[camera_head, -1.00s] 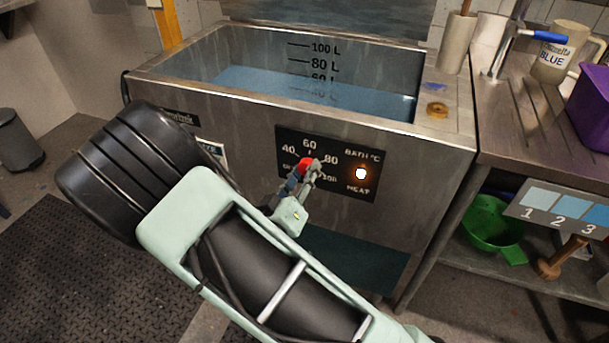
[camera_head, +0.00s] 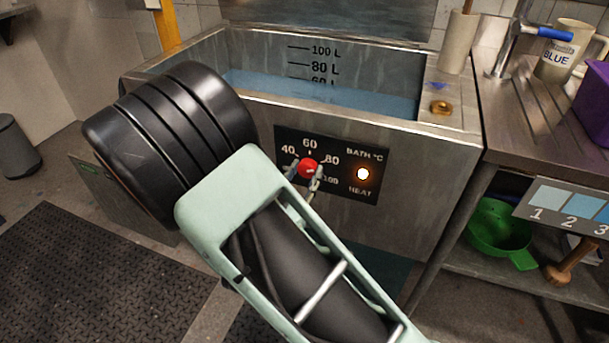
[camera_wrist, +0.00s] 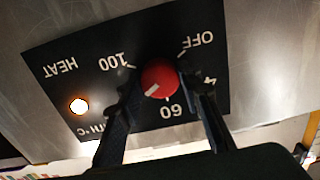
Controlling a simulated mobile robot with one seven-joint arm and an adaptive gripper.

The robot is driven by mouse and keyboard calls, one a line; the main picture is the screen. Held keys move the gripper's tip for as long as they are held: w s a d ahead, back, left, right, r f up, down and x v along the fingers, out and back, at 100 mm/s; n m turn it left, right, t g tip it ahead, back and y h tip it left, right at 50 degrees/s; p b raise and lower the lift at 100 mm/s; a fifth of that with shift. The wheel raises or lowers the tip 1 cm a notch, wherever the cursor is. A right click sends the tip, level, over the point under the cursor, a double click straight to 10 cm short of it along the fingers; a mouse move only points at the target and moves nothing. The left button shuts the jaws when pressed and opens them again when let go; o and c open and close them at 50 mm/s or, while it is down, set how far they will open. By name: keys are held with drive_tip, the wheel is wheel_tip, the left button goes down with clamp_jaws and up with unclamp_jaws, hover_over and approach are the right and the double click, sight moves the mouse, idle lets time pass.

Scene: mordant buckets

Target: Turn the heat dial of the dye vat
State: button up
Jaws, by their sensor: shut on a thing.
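The dye vat (camera_head: 408,138) is a steel tank of blue liquid. Its round red heat dial (camera_head: 308,168) sits on a black front panel (camera_head: 345,190) marked 40, 60, 80 and 100. My gripper (camera_head: 304,174) is shut on the dial, with one finger on each side. In the wrist view, the dial (camera_wrist: 159,79) shows between the dark fingers of my gripper (camera_wrist: 160,75). Its white pointer line slants to the lower left, between 60 and 100; a finger hides the 80 there. The HEAT lamp (camera_head: 362,174) is lit.
A steel counter (camera_head: 535,120) with a BLUE jug (camera_head: 560,50) stands at right. A green strainer (camera_head: 497,232) is on the shelf below. A brass ring (camera_head: 440,107) lies on the vat's rim. A black mat (camera_head: 90,275) covers the floor at left.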

idle(0.4)
drive_tip(key=o, duration=1.2)
drive_tip(key=shift+c, duration=0.2)
drive_tip(key=v, duration=1.2)
